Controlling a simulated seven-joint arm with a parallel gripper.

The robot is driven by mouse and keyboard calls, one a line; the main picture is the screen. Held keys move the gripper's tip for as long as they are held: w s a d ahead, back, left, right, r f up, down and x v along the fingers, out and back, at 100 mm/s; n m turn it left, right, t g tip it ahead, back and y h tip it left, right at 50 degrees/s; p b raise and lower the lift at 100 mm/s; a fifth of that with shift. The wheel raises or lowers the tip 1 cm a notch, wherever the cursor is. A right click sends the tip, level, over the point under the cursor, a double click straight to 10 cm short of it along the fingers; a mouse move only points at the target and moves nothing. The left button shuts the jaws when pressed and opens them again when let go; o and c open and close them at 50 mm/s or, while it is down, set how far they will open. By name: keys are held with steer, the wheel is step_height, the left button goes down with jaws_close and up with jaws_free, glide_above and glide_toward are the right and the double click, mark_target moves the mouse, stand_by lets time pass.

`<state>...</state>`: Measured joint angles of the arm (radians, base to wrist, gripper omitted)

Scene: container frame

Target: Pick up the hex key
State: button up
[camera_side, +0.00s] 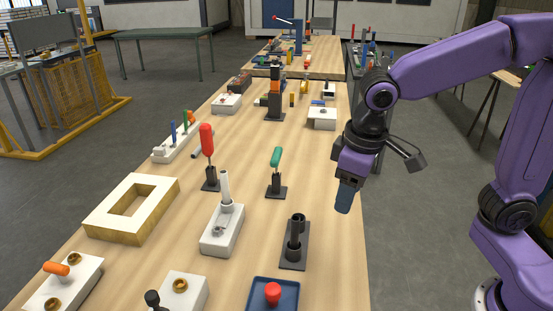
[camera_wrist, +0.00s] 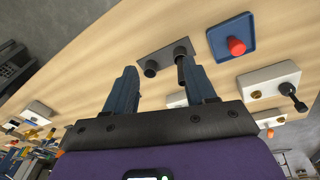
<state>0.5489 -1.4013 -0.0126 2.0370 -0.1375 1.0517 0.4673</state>
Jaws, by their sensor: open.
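My gripper (camera_side: 345,198) is high at the table's right edge, fingers pointing down. In the wrist view its two blue fingers (camera_wrist: 159,68) are apart with nothing held between them. I cannot surely pick out the hex key. A dark plate with two black upright cylinders (camera_side: 294,245), one taller, stands left of and below my gripper in the side view. It shows beyond the fingertips in the wrist view (camera_wrist: 165,54), partly covered by the right finger. A black-knobbed bent piece (camera_side: 152,298) sits at a white block; it also shows in the wrist view (camera_wrist: 291,93).
A blue tray with a red knob (camera_side: 273,293) is at the front. A white block with an upright cylinder (camera_side: 223,228), red-handled (camera_side: 207,142) and green-handled (camera_side: 276,160) tools on stands, and a wooden frame (camera_side: 133,207) crowd the table. Bare wood lies right of the green-handled tool.

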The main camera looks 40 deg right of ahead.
steer(key=w+a+r+m+t+h, duration=0.1)
steer(key=w+a+r+m, duration=0.15)
steer(key=w+m, duration=0.85)
steer(key=r+m+h, duration=0.2)
steer(key=m, duration=0.1)
glide_above(277, 162)
steer(key=a, duration=0.2)
steer(key=shift+t, duration=0.3)
steer(key=x, duration=1.7)
steer(key=shift+s+f, duration=0.15)
steer(key=shift+f, duration=0.1)
steer(key=shift+c, duration=0.3)
jaws_close()
